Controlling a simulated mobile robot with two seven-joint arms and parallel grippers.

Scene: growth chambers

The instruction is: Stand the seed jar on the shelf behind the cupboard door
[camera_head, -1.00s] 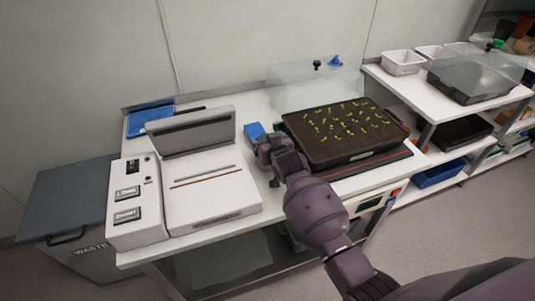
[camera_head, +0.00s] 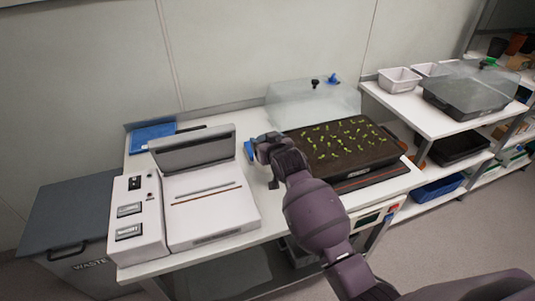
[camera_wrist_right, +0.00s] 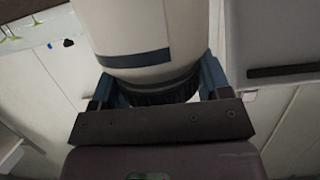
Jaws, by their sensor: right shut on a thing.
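A pale round jar (camera_wrist_right: 145,30) with a dark band fills the top middle of the right wrist view; its far end is cut off. My right gripper (camera_wrist_right: 158,88) is shut on it, a blue finger on each side. In the head view my right gripper (camera_head: 258,150) is above the bench between the white machine and the seedling tray. The jar is mostly hidden there; only a small blue patch shows at the gripper's tip, and I cannot tell what it belongs to. My left gripper is not in view. I see no cupboard door for certain.
A white machine (camera_head: 206,206) with a raised lid stands left. A dark seedling tray (camera_head: 310,160) is right, with a clear cover (camera_head: 290,100) behind. A waste bin (camera_head: 65,205) stands at far left. A side bench (camera_head: 432,123) holds white tubs and a covered tray.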

